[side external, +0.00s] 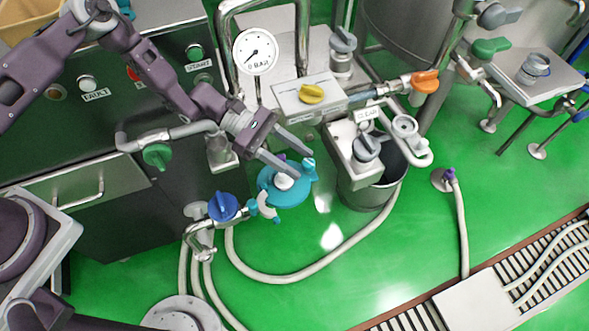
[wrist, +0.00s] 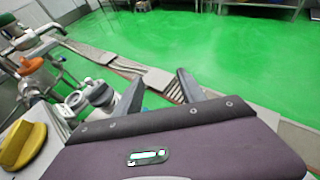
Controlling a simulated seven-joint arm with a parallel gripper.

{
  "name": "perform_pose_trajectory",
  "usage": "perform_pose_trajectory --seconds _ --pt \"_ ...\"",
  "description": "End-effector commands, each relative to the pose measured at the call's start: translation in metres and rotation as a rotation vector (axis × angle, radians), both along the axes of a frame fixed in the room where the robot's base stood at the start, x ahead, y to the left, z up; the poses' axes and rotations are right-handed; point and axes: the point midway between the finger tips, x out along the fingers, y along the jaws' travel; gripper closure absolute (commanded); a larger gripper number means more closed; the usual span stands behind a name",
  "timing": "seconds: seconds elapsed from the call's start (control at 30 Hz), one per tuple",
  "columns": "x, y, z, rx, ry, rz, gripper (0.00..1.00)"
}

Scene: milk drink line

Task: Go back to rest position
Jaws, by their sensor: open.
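My gripper (side external: 299,156) is at the middle of the side external view, at the end of my purple arm. Its two grey fingers are spread apart with nothing between them. In the picture it lies just above a teal round part with a white centre (side external: 284,183); I cannot tell the gap between them. In the wrist view my gripper's fingers (wrist: 160,92) are apart over green floor and the drain grating.
A blue valve (side external: 223,207) is below left. Hoses (side external: 290,277) cross the floor.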

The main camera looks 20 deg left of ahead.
Motion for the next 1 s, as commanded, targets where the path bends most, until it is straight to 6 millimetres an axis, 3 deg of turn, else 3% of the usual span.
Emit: perform_pose_trajectory --seconds 0.57,0.67,0.77,0.9,1.0 --pt "0.001 0.001 0.015 0.007 -0.023 -0.017 0.53" --pt "0.001 0.008 0.056 0.05 -0.159 -0.123 0.53" --pt "-0.011 0.024 0.122 0.149 -0.382 -0.313 0.53" --pt "-0.049 0.059 0.203 0.331 -0.67 -0.572 0.53" --pt "-0.084 0.089 0.25 0.485 -0.846 -0.732 0.53"
